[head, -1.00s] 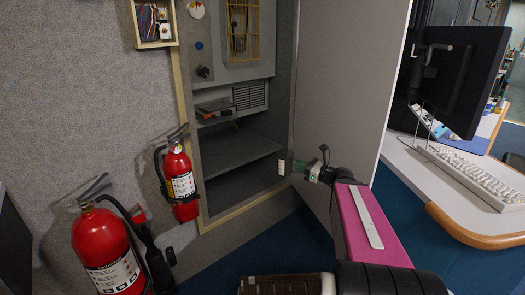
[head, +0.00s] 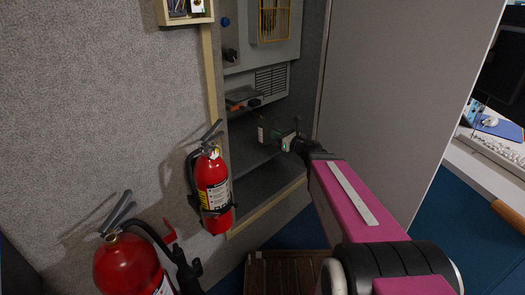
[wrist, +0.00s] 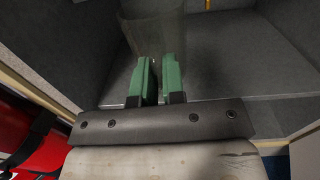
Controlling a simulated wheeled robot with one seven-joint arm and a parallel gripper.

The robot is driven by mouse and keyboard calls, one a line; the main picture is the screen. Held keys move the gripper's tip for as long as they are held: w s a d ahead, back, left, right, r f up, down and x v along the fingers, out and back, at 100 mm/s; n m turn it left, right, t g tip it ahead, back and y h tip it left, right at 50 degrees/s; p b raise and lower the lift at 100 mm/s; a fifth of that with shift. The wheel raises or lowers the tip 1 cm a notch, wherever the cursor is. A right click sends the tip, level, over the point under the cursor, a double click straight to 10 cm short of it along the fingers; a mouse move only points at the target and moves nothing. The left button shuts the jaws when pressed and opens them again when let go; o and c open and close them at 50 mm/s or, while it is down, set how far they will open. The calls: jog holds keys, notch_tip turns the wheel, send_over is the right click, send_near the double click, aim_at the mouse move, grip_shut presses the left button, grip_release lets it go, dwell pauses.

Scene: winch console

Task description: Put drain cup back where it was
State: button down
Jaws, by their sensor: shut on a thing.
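The drain cup looks like a grey, see-through cylinder in the wrist view (wrist: 152,35). It is between and just beyond the green fingertips of my gripper (wrist: 158,75), which is shut on it. In the head view my gripper (head: 284,143) reaches into the open recess (head: 262,180). A small pale patch to the left of the fingertips there seems to be part of the cup (head: 261,134). The cup is held above the grey recess floor, and its far end is cut off in the wrist view. I cannot tell its exact resting spot.
A red extinguisher (head: 213,190) hangs left of the recess, and another (head: 130,268) stands nearer. A grey panel (head: 400,90) borders the right. A shelf item (head: 243,97) and vent (head: 270,80) sit above. A brown slatted mat (head: 285,270) lies below.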

aim_at(263, 136)
jog(key=shift+m+t+h, duration=0.5)
jog(key=w+a, duration=0.1)
jog(key=a, duration=0.1)
jog(key=w+a, duration=0.1)
jog(key=a, duration=0.2)
jog(key=w+a, duration=0.1)
jog(key=a, duration=0.2)
jog(key=shift+a+f, duration=0.1)
jog(key=shift+f, duration=0.2)
jog(key=shift+w+f, duration=0.2)
jog(key=shift+w, duration=0.1)
jog(key=shift+w+d+f, duration=1.15)
jog(key=shift+w+f, duration=0.25)
jog(key=shift+f, duration=0.35)
jog(key=shift+w+d+f, duration=1.2)
jog(key=shift+w+f, duration=0.2)
jog(key=shift+f, duration=0.4)
jog(key=shift+w+d+f, duration=1.15)
jog(key=shift+w+f, duration=0.25)
jog(key=shift+f, duration=0.35)
jog(key=shift+f, duration=0.15)
jog(key=c, duration=1.2)
grip_release()
